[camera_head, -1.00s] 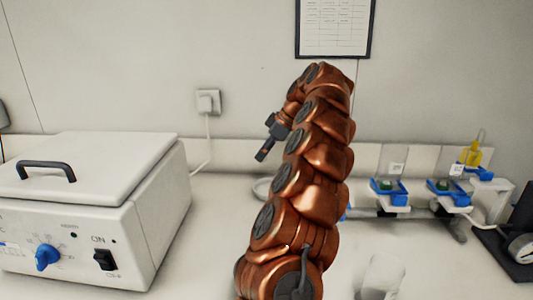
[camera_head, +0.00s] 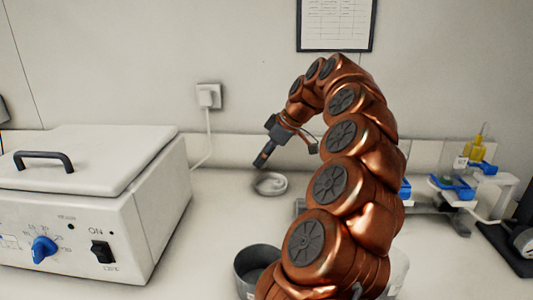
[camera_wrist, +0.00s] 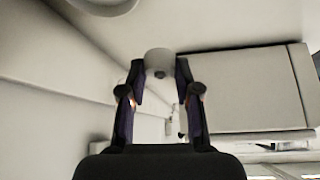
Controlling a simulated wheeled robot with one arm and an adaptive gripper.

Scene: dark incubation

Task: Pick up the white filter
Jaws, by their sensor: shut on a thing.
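My gripper (camera_head: 261,162) is at the end of my copper arm, above and slightly left of a shallow round dish (camera_head: 284,190) on the bench. In the wrist view my gripper (camera_wrist: 160,75) has its two dark fingers closed on a small pale, rounded piece, the white filter (camera_wrist: 159,58). The filter is too small to make out in the head view. A pale round edge, probably the dish (camera_wrist: 100,6), shows at the top left of the wrist view.
A white box-shaped incubator (camera_head: 95,200) with a black handle and blue knob stands at left. A grey metal pot (camera_head: 243,266) sits in front, partly behind my arm. Filtration stands with blue clamps (camera_head: 455,187) are at right. A wall socket (camera_head: 209,96) with a cable is behind.

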